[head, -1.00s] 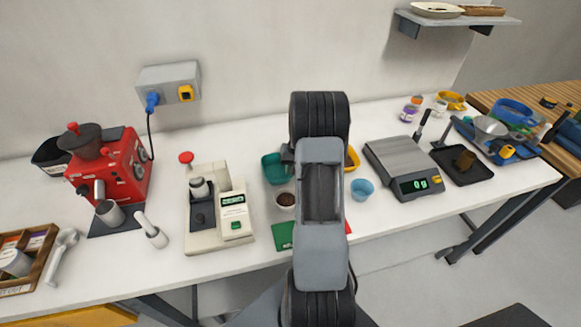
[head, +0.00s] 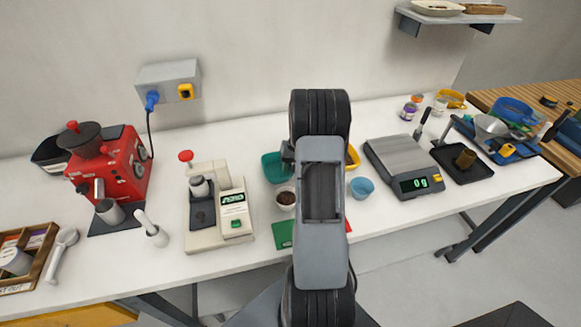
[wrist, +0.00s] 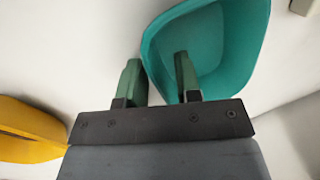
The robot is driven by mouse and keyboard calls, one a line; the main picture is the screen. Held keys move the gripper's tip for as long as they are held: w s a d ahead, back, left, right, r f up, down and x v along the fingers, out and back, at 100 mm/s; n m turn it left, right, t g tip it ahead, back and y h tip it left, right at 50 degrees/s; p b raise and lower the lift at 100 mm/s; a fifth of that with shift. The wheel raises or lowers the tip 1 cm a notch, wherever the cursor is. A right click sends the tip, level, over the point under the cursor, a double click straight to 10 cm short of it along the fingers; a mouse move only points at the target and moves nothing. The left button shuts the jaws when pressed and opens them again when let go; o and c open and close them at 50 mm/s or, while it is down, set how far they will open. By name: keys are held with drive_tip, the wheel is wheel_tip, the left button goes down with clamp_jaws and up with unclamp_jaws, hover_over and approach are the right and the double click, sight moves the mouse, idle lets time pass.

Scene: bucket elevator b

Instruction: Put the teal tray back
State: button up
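The teal tray (head: 271,167) stands on the white counter, partly hidden behind my arm in the head view. In the wrist view the open, hollow teal tray (wrist: 215,45) fills the upper right. My gripper (wrist: 158,62) has its two green fingers apart at the tray's near left wall. The left finger is outside the wall and the right finger overlaps the tray's inside. A gap shows between the fingers and the wall, with no grip visible. In the head view the fingertips are hidden by my arm.
A yellow tray (wrist: 25,130) lies left of the gripper. On the counter, a small cup of dark grounds (head: 286,198), a green mat (head: 282,234) and a blue cup (head: 362,187) are close by. A cream device (head: 219,212) stands left, a scale (head: 404,166) right.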

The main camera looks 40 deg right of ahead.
drive_tip(key=b+v, duration=0.2)
drive_tip(key=v, duration=0.9)
drive_tip(key=s+a+r+n+h, duration=0.1)
drive_tip(key=a+r, duration=0.3)
drive_tip(key=a, duration=0.4)
drive_tip(key=s+a+r+n+h, duration=0.1)
drive_tip(key=a+r+n, duration=0.15)
drive_tip(key=a, duration=0.55)
drive_tip(key=s+a+n+t, duration=0.2)
drive_tip(key=s+a+n, duration=0.1)
drive_tip(key=s+a, duration=0.8)
drive_tip(key=shift+a+r+t, duration=0.3)
drive_tip(key=shift+a+t, duration=0.1)
drive_tip(key=shift+a, duration=0.6)
drive_tip(key=shift+s, duration=0.1)
